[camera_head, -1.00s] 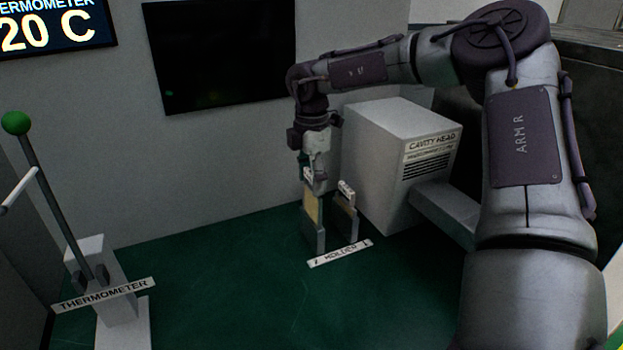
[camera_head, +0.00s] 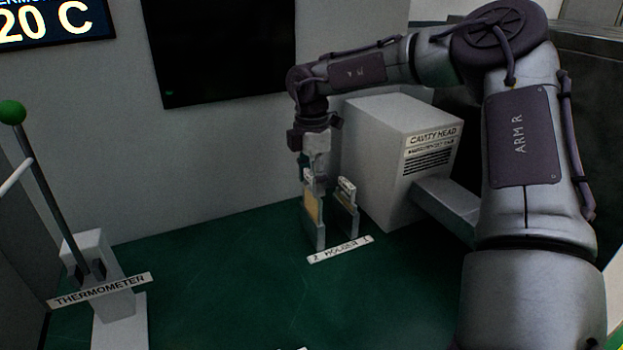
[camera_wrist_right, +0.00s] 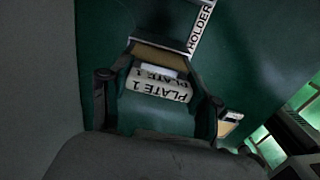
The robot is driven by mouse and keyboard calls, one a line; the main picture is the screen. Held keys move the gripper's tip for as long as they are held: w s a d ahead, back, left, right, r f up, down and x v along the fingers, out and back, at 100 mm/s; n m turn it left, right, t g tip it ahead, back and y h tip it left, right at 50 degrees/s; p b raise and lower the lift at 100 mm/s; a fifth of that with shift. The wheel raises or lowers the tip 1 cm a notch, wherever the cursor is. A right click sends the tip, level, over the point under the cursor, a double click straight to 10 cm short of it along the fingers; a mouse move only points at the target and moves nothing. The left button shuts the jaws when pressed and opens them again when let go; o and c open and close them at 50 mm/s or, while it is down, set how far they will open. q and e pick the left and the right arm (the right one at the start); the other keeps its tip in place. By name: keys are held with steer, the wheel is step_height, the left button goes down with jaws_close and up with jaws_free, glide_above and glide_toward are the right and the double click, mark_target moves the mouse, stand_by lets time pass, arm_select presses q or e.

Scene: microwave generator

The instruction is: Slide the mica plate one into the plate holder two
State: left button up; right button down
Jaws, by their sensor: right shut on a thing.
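The tan mica plate one (camera_head: 312,207) stands upright at the left slot of the holder pair, which the floor label marks 2. Grey side rails of plate holder two (camera_head: 319,238) show around its lower part. Whether it is fully seated cannot be told. My right gripper (camera_head: 312,180) points down from above and is shut on the plate's labelled top. In the right wrist view, the label "PLATE 1" (camera_wrist_right: 157,86) lies between the two fingers, with a tan edge (camera_wrist_right: 158,57) beyond it. My left gripper is not in view.
A second plate with a white label (camera_head: 347,188) stands in the right slot, marked 1, close beside. The cavity head box (camera_head: 395,150) is just behind and right. The thermometer stand (camera_head: 105,280) is at left. Green surface between is clear.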

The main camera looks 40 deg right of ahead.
steer(key=shift+f+b, duration=1.4)
steer(key=shift+f, duration=0.25)
steer(key=shift+f, duration=0.1)
steer(key=shift+f+b, duration=0.25)
steer(key=shift+b, duration=0.05)
steer(key=shift+f, duration=0.25)
steer(key=shift+c, duration=0.9)
jaws_free()
steer(key=shift+r, duration=4.05)
